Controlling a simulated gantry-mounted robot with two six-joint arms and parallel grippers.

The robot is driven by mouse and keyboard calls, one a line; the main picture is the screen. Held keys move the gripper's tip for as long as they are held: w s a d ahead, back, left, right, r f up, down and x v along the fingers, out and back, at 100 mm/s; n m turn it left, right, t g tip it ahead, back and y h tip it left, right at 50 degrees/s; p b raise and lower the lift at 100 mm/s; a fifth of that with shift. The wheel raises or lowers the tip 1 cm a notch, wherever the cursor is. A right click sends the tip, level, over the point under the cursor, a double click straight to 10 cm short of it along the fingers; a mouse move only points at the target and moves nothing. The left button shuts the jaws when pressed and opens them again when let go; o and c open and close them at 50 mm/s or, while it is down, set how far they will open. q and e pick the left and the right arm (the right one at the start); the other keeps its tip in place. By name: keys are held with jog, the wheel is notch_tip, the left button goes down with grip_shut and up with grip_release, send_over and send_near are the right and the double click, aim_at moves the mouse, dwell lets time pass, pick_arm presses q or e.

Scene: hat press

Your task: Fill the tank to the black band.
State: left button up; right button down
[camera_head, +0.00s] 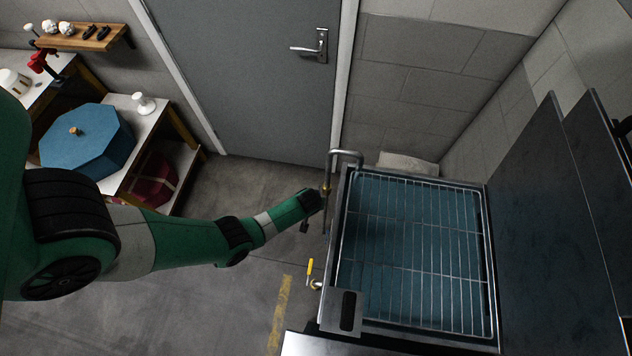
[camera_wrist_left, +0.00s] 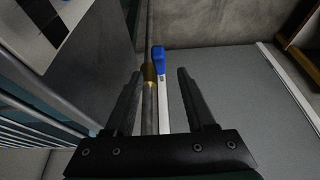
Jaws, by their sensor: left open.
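The tank (camera_head: 343,255) is a rectangular metal basin on the right in the head view, with a wire rack over it. Its inside looks blue-tinted through the rack, and I cannot tell the liquid level. A metal pipe (camera_head: 347,153) bends over its back left corner. In the left wrist view a blue-handled valve (camera_wrist_left: 158,60) with a brass body lies on the pipe, between my open fingers and apart from them. My left gripper (camera_wrist_left: 158,85) is open, beside the tank's left side (camera_head: 313,203). A white panel with a black patch (camera_wrist_left: 50,18) shows at the upper left. My right gripper is not in view.
A yellow-handled valve (camera_head: 310,268) sticks out low at the tank's left. A raised dark lid (camera_head: 545,230) stands to its right. A grey door (camera_head: 250,80) is behind. A shelf unit with a blue octagonal box (camera_head: 85,140) stands left. Floor between is clear.

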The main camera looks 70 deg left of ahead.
pick_arm(q)
jog(key=b+x, duration=0.4)
jog(key=x, duration=0.2)
jog(key=shift+w+a+f, duration=0.15)
jog(key=shift+w+f, duration=0.05)
jog(key=shift+f, duration=0.15)
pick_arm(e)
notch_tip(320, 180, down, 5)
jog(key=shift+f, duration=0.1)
pick_arm(q)
grip_shut()
dwell(0.6)
